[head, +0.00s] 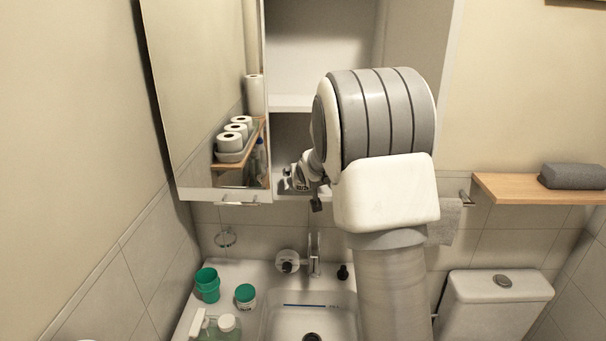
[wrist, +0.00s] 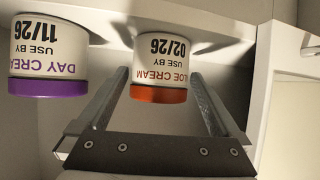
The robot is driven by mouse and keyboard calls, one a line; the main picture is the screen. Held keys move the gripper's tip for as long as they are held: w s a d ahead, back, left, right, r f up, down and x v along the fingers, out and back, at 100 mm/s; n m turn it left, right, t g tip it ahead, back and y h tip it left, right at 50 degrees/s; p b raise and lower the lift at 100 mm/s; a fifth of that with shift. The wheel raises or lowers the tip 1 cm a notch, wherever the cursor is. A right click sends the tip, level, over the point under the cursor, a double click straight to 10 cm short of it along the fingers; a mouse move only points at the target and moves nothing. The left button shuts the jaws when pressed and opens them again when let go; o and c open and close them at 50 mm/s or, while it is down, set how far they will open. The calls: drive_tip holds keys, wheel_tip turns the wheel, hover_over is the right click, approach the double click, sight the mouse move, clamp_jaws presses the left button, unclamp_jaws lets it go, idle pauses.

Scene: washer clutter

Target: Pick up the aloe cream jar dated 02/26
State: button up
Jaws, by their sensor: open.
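The aloe cream jar (wrist: 161,60) is in the wrist view, white with an orange lid, its label reading 02/26. The label appears upside down in this picture, with the lid lowest and the shelf at the top. My gripper (wrist: 158,74) is open, with one finger on each side of the jar in the picture. I cannot tell how far the fingers reach along it. A day cream jar (wrist: 50,58), white with a purple lid and dated 11/26, stands to the left, outside the left finger. In the head view my arm largely hides the gripper at the cabinet's lower shelf.
The open mirror door (head: 205,100) hangs left of my arm. A cabinet shelf (head: 290,102) is above the gripper. Below are a sink (head: 290,327), a faucet (head: 315,256), a green cup (head: 207,284) and a green-lidded jar (head: 245,296). A wooden shelf (head: 520,190) is at right.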

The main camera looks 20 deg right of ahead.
drive_tip(key=shift+p+x, duration=0.3)
drive_tip(key=shift+x, duration=1.25)
drive_tip(key=shift+d, duration=0.1)
drive_tip(key=shift+s, duration=0.1)
drive_tip(key=shift+c, duration=0.2)
drive_tip(key=c, duration=1.2)
drive_tip(key=shift+c, duration=0.5)
drive_tip(key=shift+r, duration=0.1)
